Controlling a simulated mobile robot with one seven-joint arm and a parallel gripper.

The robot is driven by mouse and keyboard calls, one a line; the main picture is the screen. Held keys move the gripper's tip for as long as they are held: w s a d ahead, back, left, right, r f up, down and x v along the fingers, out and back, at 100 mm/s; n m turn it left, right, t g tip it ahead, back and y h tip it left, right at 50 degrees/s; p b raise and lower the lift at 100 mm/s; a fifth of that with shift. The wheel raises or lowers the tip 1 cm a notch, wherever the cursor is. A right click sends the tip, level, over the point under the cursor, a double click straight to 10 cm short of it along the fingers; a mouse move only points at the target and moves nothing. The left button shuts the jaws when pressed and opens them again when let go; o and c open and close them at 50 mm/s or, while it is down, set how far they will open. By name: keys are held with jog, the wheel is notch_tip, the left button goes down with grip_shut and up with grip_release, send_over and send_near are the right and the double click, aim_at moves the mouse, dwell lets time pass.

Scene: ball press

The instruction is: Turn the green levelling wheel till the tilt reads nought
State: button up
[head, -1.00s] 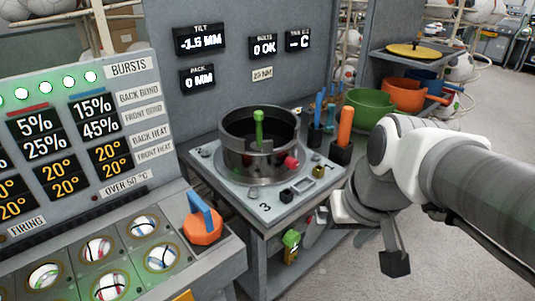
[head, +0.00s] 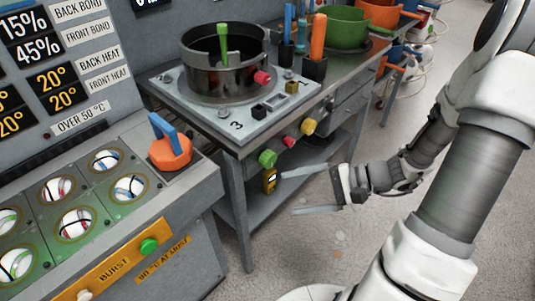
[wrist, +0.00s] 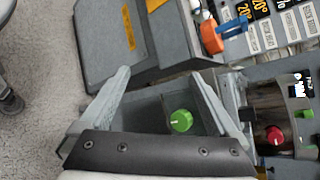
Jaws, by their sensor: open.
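The green levelling wheel (head: 267,158) sits on the front of the press stand, below the plate marked 3. It also shows in the wrist view as a round green knob (wrist: 181,120) with a pale mark, between and below my spread fingers. My gripper (head: 288,194) is open and empty, its two fingers pointing left, just in front of and to the right of the wheel. I see no contact with it. The tilt display is out of the head view now, so its present reading is hidden.
A red knob (head: 289,142) and a yellow knob (head: 309,126) sit to the right of the wheel. A small yellow device (head: 270,181) hangs below it.

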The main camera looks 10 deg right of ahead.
aim_at(271, 161)
jog(key=w+d+f+m+t+h+b, duration=0.2)
jog(key=w+d+f+m+t+b, duration=0.2)
jog(key=d+f+m+t, duration=0.55)
jog(key=shift+m+t, duration=0.25)
jog(key=shift+t, duration=0.3)
jog(key=x, duration=0.6)
jog(key=b+x, duration=0.1)
jog(key=x, duration=0.5)
jog(key=b+x, duration=0.1)
jog(key=x, duration=0.5)
jog(key=shift+s+a+r, duration=0.25)
jog(key=shift+a+r, duration=0.05)
jog(key=shift+a, duration=0.15)
jog(key=shift+c, duration=0.3)
jog(key=c, duration=1.3)
jog(key=shift+r, duration=0.1)
